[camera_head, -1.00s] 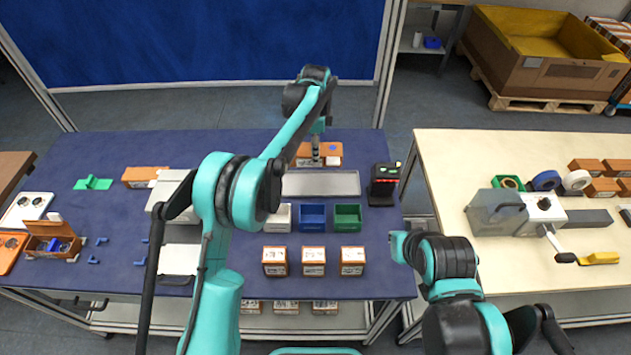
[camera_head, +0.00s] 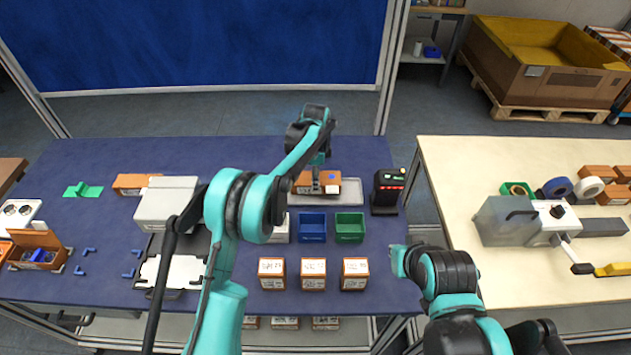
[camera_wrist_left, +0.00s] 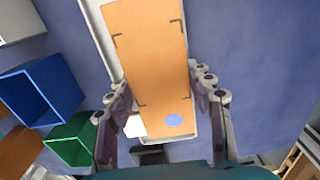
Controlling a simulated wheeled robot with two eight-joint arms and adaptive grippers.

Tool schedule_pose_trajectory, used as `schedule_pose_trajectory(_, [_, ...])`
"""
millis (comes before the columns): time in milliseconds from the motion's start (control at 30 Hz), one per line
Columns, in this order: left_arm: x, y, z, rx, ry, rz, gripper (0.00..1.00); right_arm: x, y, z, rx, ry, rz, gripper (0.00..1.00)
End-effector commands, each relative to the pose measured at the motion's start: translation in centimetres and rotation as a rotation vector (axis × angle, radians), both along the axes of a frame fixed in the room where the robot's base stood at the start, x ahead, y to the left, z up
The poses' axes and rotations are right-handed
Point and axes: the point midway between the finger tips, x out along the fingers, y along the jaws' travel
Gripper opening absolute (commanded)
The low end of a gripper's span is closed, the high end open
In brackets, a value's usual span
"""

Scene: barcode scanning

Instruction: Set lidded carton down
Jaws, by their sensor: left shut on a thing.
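The orange lidded carton (camera_head: 332,180), with a blue dot on its lid, is at the grey tray (camera_head: 352,196) in the head view. My left gripper (camera_head: 317,184) is shut on it. In the left wrist view the carton (camera_wrist_left: 150,60) lies lengthwise between the two fingers (camera_wrist_left: 158,92), with the pale tray rim (camera_wrist_left: 98,35) showing past its edges. I cannot tell whether its underside touches the tray.
A black scanner (camera_head: 388,192) with red lights stands right of the tray. Blue (camera_head: 312,228) and green (camera_head: 349,228) bins and a partly hidden white one stand in front. Three labelled cartons (camera_head: 313,274) line the front. A grey-white machine (camera_head: 167,204) is left.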

Motion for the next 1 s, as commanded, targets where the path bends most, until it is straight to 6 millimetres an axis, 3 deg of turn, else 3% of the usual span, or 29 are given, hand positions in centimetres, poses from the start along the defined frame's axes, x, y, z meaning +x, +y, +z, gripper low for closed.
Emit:
schedule_pose_trajectory(400, [0.0,0.0,-1.0,0.000,0.000,0.000,0.20,0.0,0.0,-0.5,0.000,0.000,0.000,0.00])
schedule_pose_trajectory(433, [0.0,0.0,-0.9,0.000,0.000,0.000,0.60,0.0,0.0,-0.4,0.000,0.000,0.000,0.00])
schedule_pose_trajectory(500, [0.0,0.0,-0.9,0.000,0.000,0.000,0.73,0.0,0.0,-0.4,0.000,0.000,0.000,0.00])
schedule_pose_trajectory(833, [0.0,0.0,-0.6,0.000,0.000,0.000,0.73,0.0,0.0,-0.2,0.000,0.000,0.000,0.00])
schedule_pose_trajectory(1000, [0.0,0.0,1.5,0.000,0.000,0.000,0.73,0.0,0.0,0.4,0.000,0.000,0.000,0.00])
